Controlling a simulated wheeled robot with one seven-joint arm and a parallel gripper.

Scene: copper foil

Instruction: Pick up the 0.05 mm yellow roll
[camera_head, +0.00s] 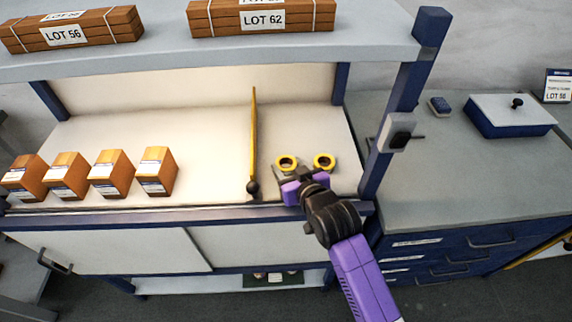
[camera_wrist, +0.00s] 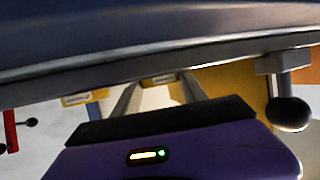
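No thickness marking is readable on either, so I cannot tell which is 0.05 mm. My gripper (camera_head: 304,177) is just in front of them, and its tip partly covers their lower area. In the wrist view, the two fingers of my gripper (camera_wrist: 158,95) stand apart, with a small unreadable label (camera_wrist: 158,79) and some yellow showing beyond the gap. I see nothing clearly held.
A yellow upright bar (camera_head: 253,130) with a black ball end stands left of the rolls; a black ball (camera_wrist: 288,113) shows close at right in the wrist view. An upper shelf (camera_head: 140,62) overhangs the bench. A blue post (camera_head: 400,115) stands right.

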